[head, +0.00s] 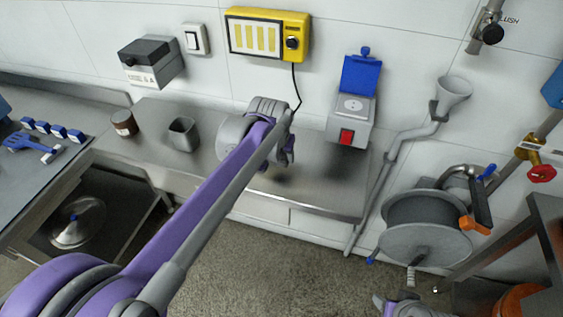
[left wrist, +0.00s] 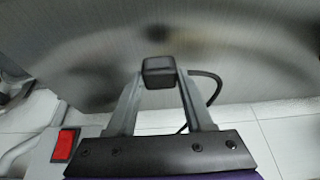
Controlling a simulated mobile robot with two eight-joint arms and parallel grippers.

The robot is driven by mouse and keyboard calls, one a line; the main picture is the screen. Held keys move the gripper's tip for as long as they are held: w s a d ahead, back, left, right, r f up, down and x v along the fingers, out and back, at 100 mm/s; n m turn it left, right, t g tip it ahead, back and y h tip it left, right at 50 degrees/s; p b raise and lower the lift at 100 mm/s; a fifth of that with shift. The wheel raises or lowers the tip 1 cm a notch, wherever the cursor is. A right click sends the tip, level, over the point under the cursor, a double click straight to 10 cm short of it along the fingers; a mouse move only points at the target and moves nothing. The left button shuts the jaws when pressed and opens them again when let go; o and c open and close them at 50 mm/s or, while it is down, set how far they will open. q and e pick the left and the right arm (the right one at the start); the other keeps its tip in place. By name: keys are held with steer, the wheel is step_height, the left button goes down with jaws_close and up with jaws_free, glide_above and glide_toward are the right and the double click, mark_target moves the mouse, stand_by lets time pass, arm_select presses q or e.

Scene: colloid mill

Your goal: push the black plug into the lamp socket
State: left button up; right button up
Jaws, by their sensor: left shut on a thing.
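The black plug (left wrist: 158,72) is held between the two fingertips of my left gripper (left wrist: 157,84), and its cable curves off to the right in the left wrist view. In the head view the left gripper (head: 287,152) is over the steel bench, left of the lamp socket, and mostly hides the plug. The lamp socket (head: 352,106) is a pale round outlet on a grey box with a raised blue lid and a red switch. Plug and socket are apart. The box's red switch also shows in the left wrist view (left wrist: 65,146). My right gripper is not clearly visible.
A yellow lamp unit (head: 268,35) hangs on the wall with its black cable running down. A grey cup (head: 184,134) and a brown jar (head: 124,123) stand on the steel bench (head: 320,197). A funnel pipe (head: 453,91) rises right of the socket box.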

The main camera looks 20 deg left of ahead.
mark_target(281, 158)
arm_select(q)
step_height(281, 158, up, 7)
steer(key=shift+f, duration=0.15)
steer(key=shift+f, duration=0.1)
stand_by(0.3)
